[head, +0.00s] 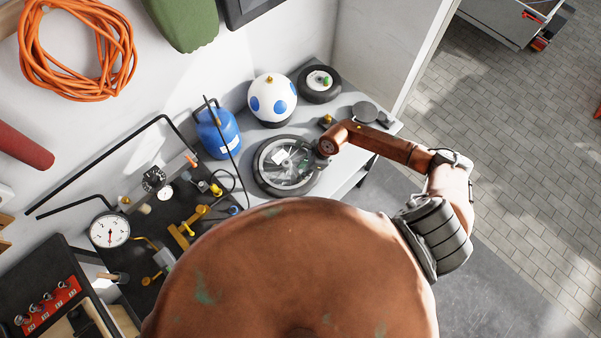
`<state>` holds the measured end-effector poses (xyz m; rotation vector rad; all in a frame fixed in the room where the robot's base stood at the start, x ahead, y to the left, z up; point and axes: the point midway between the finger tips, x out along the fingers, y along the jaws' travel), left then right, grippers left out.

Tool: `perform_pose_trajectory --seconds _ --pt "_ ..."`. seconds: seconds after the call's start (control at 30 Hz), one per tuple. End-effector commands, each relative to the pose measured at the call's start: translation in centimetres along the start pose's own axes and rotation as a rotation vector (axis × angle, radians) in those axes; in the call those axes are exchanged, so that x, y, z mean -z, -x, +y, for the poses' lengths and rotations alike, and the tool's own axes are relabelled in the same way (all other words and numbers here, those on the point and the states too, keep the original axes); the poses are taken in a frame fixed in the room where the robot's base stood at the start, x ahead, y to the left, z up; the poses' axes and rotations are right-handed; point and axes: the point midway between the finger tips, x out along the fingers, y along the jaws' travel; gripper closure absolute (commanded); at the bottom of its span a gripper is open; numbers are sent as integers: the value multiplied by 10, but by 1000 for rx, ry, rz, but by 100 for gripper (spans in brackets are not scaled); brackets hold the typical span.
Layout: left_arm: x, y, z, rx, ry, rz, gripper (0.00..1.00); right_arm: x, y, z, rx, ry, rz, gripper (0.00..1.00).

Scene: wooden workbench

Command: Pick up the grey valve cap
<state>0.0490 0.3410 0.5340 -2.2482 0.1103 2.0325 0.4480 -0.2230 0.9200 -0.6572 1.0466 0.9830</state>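My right arm reaches in from the right over the workbench. The fingers are too small and hidden to tell open from shut. A flat grey disc (365,112) lies on the bench just beyond my forearm; I cannot tell whether it is the grey valve cap. I cannot pick out the cap with certainty among the small parts. My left gripper is not in view.
A white ball with blue spots (272,97), a blue gas canister (217,133) and a black wheel-like ring (319,85) stand along the back. A pressure gauge (109,230) and brass fittings (187,228) crowd the left. The bench's right edge lies under my forearm.

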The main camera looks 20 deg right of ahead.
Motion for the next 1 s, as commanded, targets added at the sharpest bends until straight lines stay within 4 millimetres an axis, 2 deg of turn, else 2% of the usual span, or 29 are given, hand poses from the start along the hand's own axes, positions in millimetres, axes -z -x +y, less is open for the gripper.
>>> perform_pose_trajectory --seconds 0.27,0.67,0.87,1.0 --pt "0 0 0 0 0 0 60 0 0 0 0 0 0 92" --pt "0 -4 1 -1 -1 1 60 -2 5 -1 1 1 -1 93" --pt "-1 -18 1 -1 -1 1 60 -11 26 -2 4 5 -1 93" --pt "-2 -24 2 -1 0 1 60 -7 54 17 1 4 3 93"
